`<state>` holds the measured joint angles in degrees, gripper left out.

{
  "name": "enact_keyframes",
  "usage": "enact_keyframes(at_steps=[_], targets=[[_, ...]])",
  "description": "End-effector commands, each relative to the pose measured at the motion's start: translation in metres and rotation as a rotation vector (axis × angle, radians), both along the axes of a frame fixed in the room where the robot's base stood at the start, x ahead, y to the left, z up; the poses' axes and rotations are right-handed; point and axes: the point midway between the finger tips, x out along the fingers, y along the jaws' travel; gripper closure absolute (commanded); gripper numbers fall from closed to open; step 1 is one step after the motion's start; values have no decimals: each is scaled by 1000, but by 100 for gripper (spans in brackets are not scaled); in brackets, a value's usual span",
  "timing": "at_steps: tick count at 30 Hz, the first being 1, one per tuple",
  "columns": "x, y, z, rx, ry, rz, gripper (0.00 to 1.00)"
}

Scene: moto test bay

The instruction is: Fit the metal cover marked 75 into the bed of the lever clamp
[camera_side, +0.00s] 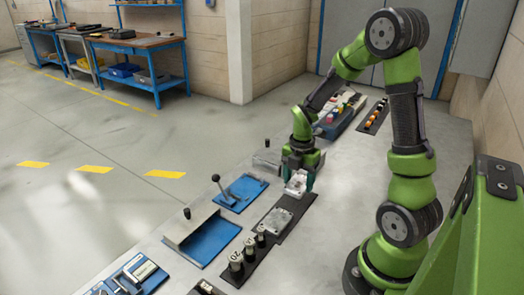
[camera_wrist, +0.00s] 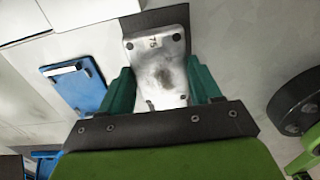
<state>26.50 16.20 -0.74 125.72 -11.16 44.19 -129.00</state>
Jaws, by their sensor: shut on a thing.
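The metal cover marked 75 (camera_wrist: 160,62) is a silver plate with dark corner holes. It sits between the two green fingers of my gripper (camera_wrist: 163,88), which is shut on it. In the side view my gripper (camera_side: 300,178) holds the cover (camera_side: 296,184) over or close to the dark mat; I cannot tell the gap beneath it. The lever clamp (camera_side: 241,191) is a blue plate with a black-knobbed lever standing up, left of my gripper and apart from it. Its bed is too small to make out.
Another metal plate (camera_side: 271,221) lies on the dark mat, near several metal cylinders (camera_side: 237,262). A blue fixture with a grey block (camera_side: 205,238) stands front left of the mat. A blue tray of small parts (camera_side: 344,115) is behind my gripper. A blue plate (camera_wrist: 78,86) shows in the wrist view.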

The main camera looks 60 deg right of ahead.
Motion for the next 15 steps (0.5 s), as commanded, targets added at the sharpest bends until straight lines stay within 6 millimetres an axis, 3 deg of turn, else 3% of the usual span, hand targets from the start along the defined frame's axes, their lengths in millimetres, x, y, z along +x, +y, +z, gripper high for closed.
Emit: enact_keyframes(at_steps=[3,7,11,15], targets=[[1,-1,27,-3,-6,0,72],[1,1,46,-2,-2,3,72],[9,10,46,11,23,38,72],[48,22,37,14,38,89,72]])
